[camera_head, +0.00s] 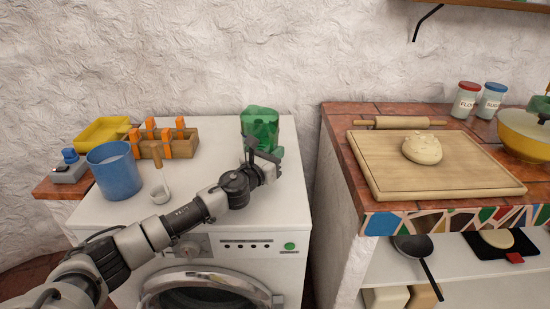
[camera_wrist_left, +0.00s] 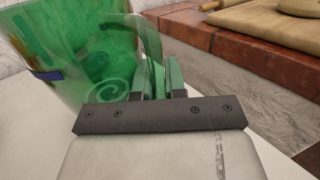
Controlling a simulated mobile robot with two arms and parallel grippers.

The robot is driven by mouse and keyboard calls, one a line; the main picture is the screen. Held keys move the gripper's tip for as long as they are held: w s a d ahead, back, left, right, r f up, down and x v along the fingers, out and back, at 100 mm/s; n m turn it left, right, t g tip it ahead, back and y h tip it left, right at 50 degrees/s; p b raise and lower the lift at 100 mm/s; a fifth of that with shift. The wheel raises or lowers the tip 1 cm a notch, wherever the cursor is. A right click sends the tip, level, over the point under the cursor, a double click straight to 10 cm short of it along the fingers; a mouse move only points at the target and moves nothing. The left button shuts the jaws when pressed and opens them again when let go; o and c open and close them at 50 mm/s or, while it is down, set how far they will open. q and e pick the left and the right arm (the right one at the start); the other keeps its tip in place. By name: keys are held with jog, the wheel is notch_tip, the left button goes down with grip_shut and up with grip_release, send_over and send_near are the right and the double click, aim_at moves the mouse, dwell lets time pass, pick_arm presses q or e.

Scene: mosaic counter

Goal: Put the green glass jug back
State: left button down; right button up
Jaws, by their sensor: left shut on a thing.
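The green glass jug (camera_head: 262,125) is at the back right of the white washing machine's top, upright. My left gripper (camera_head: 254,150) is at the jug's near side, partly in front of it. In the left wrist view my left gripper (camera_wrist_left: 158,80) is shut on the handle of the green jug (camera_wrist_left: 85,60). A spiral pattern shows on the jug's wall. I cannot tell for sure whether the jug's base touches the machine top. My right gripper is not in view.
A yellow container (camera_head: 102,133) is behind. Across a gap, the tiled counter (camera_head: 345,115) holds a board (camera_head: 435,180) with dough.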

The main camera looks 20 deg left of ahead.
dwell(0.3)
pick_arm(q)
jog(key=shift+f, duration=0.15)
jog(key=c, duration=1.2)
grip_release()
jog(key=shift+s+a, duration=0.1)
jog(key=shift+s, duration=0.25)
jog(key=s, duration=0.3)
jog(key=s+a, duration=0.1)
jog(key=s, duration=0.2)
jog(key=s+f, duration=0.1)
jog(key=s, duration=0.3)
jog(key=shift+s+a+b, duration=0.1)
jog(key=shift+a+b, duration=0.3)
jog(key=shift+s+r, duration=0.1)
jog(key=shift+s, duration=0.4)
